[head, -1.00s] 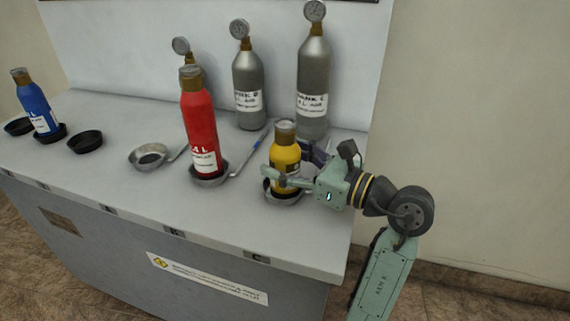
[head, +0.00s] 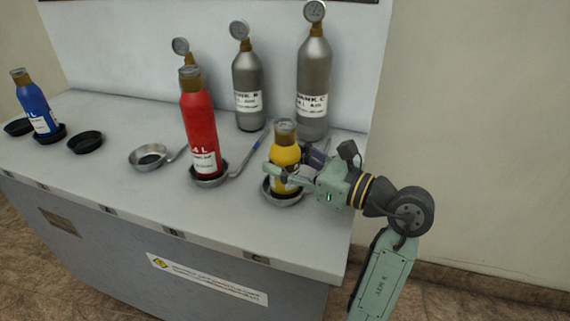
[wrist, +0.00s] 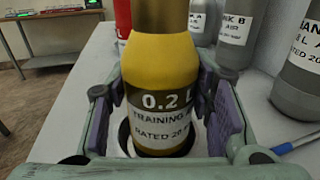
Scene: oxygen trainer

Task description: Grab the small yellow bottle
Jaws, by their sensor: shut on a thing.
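The small yellow bottle (head: 285,157) stands upright at the right end of the counter, in or just over a round metal dish (head: 284,199). In the wrist view the yellow bottle (wrist: 158,75) shows a "0.2 L" label and sits between both purple finger pads. My gripper (head: 290,172) comes from the right and is shut on the bottle's body; the fingers (wrist: 160,120) flank it on both sides in the wrist view. The bottle's base is partly hidden by the near finger, so I cannot tell whether it touches the dish.
A red bottle (head: 200,125) stands in a dish to the left. Grey tanks (head: 313,90) with gauges stand behind. A blue bottle (head: 36,103) is at the far left. An empty metal dish (head: 150,157) and a black dish (head: 85,142) lie between. The counter front (head: 215,215) is clear.

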